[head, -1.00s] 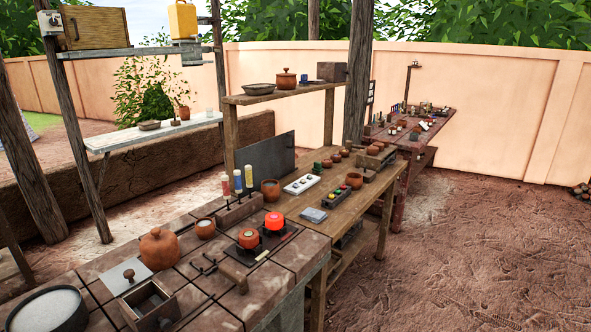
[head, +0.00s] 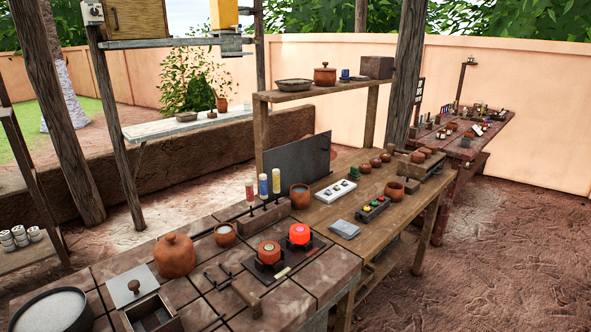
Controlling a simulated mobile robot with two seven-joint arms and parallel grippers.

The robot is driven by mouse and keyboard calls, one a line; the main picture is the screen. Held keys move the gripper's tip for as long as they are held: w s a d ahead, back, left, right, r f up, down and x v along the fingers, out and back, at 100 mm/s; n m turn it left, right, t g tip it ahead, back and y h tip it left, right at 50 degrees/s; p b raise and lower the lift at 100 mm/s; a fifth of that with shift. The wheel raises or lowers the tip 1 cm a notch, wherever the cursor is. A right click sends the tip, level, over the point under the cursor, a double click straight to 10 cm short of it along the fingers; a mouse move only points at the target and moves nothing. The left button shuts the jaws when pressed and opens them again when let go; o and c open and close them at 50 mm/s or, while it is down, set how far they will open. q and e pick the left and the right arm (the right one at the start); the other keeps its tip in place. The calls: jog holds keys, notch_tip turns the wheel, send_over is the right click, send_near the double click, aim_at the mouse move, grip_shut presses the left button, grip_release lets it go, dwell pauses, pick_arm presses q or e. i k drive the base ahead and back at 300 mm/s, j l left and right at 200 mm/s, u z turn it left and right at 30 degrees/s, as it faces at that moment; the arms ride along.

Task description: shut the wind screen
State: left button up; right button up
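A dark grey upright panel (head: 297,165), which looks like the wind screen, stands at the back of the wooden bench (head: 330,212). It stands below the raised wooden shelf (head: 325,90), behind the white tray and the clay cup. I cannot tell from here whether it is hinged or slides. Neither of my grippers is in view.
A glowing red burner (head: 299,235) and a clay pot on a second burner (head: 269,253) stand on the tiled counter (head: 215,290) in front of the panel. A lidded clay jar (head: 174,256) stands left. Open dirt floor (head: 500,260) lies right.

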aim_at(305, 161)
jog(key=u, duration=0.25)
jog(key=i+l+u, duration=0.1)
jog(key=l+u, duration=0.6)
jog(key=u, duration=0.15)
jog(key=l+u, duration=0.3)
jog(key=l, duration=1.3)
jog(key=k+l+u, duration=0.1)
jog(key=l, duration=1.25)
jog(key=k+l+u, duration=0.1)
jog(key=l, duration=0.55)
